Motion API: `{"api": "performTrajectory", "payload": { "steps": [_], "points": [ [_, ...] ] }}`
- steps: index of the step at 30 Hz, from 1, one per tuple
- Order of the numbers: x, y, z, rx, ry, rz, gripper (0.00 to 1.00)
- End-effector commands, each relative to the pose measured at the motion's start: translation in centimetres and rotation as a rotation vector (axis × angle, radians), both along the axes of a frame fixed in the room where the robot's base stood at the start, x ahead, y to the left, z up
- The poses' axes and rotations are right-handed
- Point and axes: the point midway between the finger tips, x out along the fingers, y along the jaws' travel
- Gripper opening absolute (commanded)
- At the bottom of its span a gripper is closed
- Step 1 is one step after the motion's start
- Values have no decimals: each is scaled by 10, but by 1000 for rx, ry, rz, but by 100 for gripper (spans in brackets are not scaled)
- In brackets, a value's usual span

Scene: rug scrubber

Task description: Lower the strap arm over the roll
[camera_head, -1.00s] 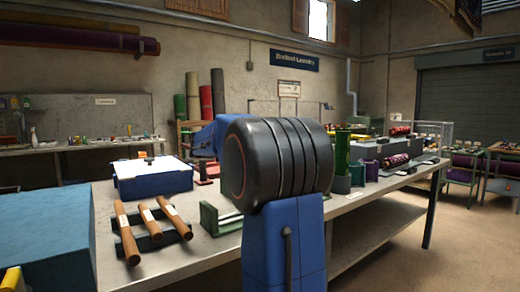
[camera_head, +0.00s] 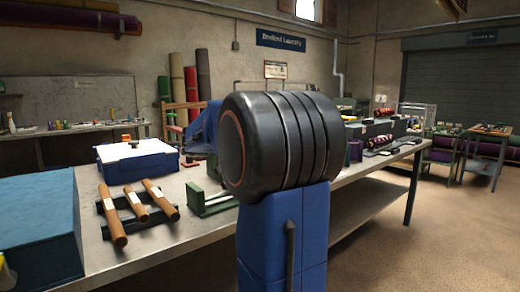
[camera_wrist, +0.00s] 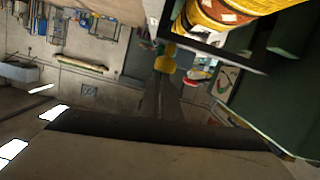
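In the wrist view, a yellow-orange banded roll (camera_wrist: 225,18) shows at the top right beside a dark frame and a dark green surface (camera_wrist: 285,105). I cannot tell for sure that this is the strapped roll. A dark tapered shape with a yellow piece (camera_wrist: 165,62) shows in the middle; I cannot tell whether it is a finger or the strap arm. In the head view, my own black joint and blue link cover the middle of the bench, and my gripper is hidden. No strap arm can be made out there. The gripper's opening cannot be judged.
The long grey bench (camera_head: 110,255) carries a blue case (camera_head: 138,160), a rack with several brown rods (camera_head: 138,212), a green cradle (camera_head: 208,202) and small rolls (camera_head: 379,141) farther right. A large blue box (camera_head: 38,225) stands at the near left. The floor (camera_head: 440,235) is clear at right.

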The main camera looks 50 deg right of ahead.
Motion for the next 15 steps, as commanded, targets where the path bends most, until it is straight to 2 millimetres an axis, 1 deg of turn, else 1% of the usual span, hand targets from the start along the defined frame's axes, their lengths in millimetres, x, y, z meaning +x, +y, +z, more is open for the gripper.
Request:
{"api": "performTrajectory", "payload": {
  "steps": [1, 5, 8, 11, 15],
  "points": [
    [0, 0, -5, 8, 4, -3, 0],
    [0, 0, -5, 9, 5, -3, 0],
    [0, 0, -2, 9, 5, -3, 0],
    [1, -1, 8, 7, 2, -2, 0],
    [2, -2, 33, 2, -2, 1, 0]
  ]
}}
